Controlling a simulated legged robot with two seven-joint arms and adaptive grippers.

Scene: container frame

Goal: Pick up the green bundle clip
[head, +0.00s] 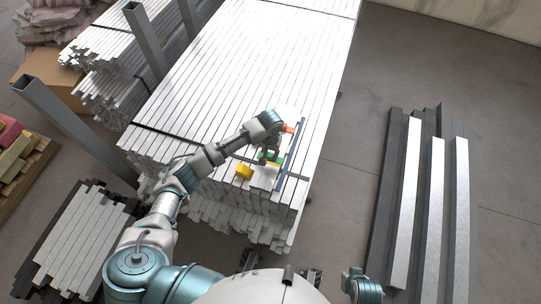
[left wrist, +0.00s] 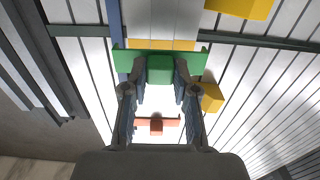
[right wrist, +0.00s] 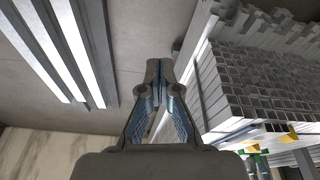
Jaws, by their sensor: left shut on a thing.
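The green bundle clip (left wrist: 192,63) is a flat green bar with a raised block at its middle. It also shows in the head view (head: 277,160), over the near right part of the stack of pale metal bars. My left gripper (left wrist: 160,70) is shut on the block, one finger on each side; it covers part of the clip in the head view (head: 266,155). I cannot tell whether the clip touches the bars. My right gripper (right wrist: 156,72) is shut and empty, its tips close together, away from the clip.
The stack of pale bars (head: 215,95) fills the middle. On it are a yellow block (head: 244,172), an orange clip (head: 288,128) and a long blue bar (head: 291,155) beside the green clip. Grey beams (head: 435,190) lie on the floor at the right, with open floor between.

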